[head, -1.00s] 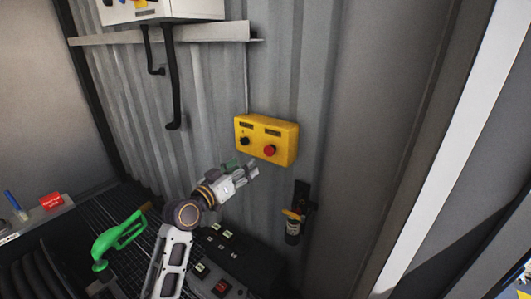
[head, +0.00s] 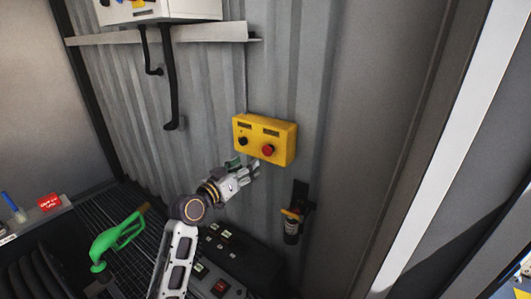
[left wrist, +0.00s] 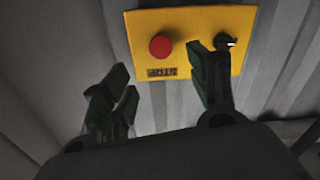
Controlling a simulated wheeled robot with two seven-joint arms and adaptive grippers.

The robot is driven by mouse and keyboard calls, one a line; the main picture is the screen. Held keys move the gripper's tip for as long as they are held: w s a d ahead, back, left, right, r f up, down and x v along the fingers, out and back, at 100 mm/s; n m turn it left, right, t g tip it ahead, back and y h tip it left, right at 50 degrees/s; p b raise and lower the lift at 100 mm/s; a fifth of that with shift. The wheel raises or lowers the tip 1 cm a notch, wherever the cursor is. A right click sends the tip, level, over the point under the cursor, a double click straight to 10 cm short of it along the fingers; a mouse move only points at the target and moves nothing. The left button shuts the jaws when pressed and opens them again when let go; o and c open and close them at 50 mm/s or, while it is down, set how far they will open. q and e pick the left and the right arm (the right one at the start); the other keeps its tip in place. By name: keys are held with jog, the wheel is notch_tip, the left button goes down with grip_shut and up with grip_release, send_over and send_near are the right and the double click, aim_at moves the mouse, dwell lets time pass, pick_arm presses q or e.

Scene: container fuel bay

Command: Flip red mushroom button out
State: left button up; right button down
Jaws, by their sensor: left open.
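A yellow control box (head: 281,152) is fixed to the corrugated grey wall in the head view. It carries a red mushroom button (head: 268,150) and a black knob (head: 244,142). My left gripper (head: 249,170) is just below the box, open and empty. In the left wrist view, which sees the box upside down, the red button (left wrist: 161,46) lies beyond the gap between the fingers (left wrist: 162,85). One finger overlaps the box near the black knob (left wrist: 226,42). I cannot tell whether it touches. My right gripper is not in view.
A black holder with a small bottle (head: 292,228) hangs on the wall right of the gripper. A green fuel nozzle (head: 117,238) and a dark panel with buttons (head: 222,266) are below. Black pipes (head: 171,80) run down the wall above left.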

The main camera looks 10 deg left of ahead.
aim_at(266, 151)
pick_arm(q)
jog(key=x, duration=0.7)
jog(key=shift+w+d+p, duration=0.1)
jog(key=shift+w+p, duration=0.2)
jog(key=shift+x, duration=0.8)
jog(key=shift+w+d, duration=0.25)
jog(key=shift+w, duration=0.35)
jog(key=shift+w+d, duration=0.2)
jog(key=shift+w, duration=0.3)
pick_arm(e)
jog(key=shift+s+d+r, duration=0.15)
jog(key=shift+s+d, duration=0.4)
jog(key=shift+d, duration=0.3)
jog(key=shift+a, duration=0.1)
